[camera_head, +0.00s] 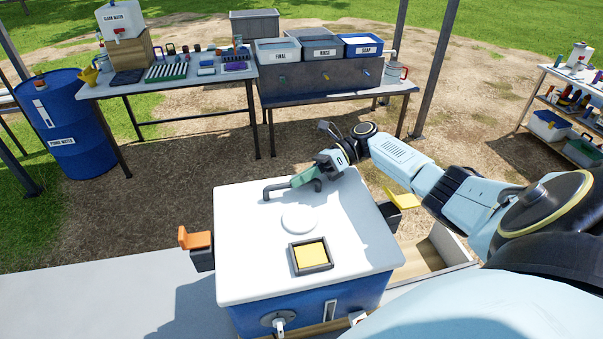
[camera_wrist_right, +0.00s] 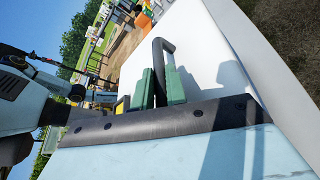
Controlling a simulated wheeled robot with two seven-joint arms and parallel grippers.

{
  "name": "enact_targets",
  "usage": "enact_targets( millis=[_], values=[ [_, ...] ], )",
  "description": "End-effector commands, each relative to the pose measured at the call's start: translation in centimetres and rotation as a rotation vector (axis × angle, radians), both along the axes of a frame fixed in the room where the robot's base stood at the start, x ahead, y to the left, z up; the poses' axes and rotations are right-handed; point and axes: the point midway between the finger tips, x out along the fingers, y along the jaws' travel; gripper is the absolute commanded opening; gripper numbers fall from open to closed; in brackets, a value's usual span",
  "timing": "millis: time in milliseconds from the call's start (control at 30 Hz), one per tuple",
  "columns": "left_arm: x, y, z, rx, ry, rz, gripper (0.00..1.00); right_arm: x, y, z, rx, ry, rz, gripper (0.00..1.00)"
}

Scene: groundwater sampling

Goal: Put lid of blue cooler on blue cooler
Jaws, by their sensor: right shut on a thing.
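The blue cooler (camera_head: 262,318) stands in front of me, its blue front showing below its white lid (camera_head: 245,255). The lid lies flat over the cooler's top and covers the opening; I cannot tell whether a thin gap is left beneath it. A dark handle (camera_head: 272,190) is on the lid's far part, and also shows in the wrist view (camera_wrist_right: 160,50). My right gripper (camera_head: 306,178), with green fingers, is shut on this handle; its fingers (camera_wrist_right: 160,88) lie on both sides of the bar. My left gripper is not in view.
An orange piece (camera_head: 194,239) and a yellow piece (camera_head: 402,199) stick out at the cooler's sides. A wooden-edged tray (camera_head: 447,248) lies at right. Behind are a sampling table (camera_head: 120,90), a wash stand (camera_head: 330,98) with labelled basins and a blue drum (camera_head: 62,120). Bare ground lies between.

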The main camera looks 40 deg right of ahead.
Motion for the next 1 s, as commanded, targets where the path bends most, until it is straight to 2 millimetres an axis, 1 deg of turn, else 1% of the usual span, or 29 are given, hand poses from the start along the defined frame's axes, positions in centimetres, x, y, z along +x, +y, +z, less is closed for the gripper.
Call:
enact_targets(
  millis=[600,867,900,1000],
  values=[
    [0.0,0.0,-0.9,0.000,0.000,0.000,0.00,0.0,0.0,-1.4,0.003,-0.002,0.000,0.00],
    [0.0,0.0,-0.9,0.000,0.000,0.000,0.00,0.0,0.0,-1.4,0.002,-0.003,0.000,0.00],
    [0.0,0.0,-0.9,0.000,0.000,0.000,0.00,0.0,0.0,-1.4,0.001,-0.001,0.000,0.18],
    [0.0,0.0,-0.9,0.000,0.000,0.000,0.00,0.0,0.0,-1.5,0.001,-0.001,0.000,0.31]
  ],
)
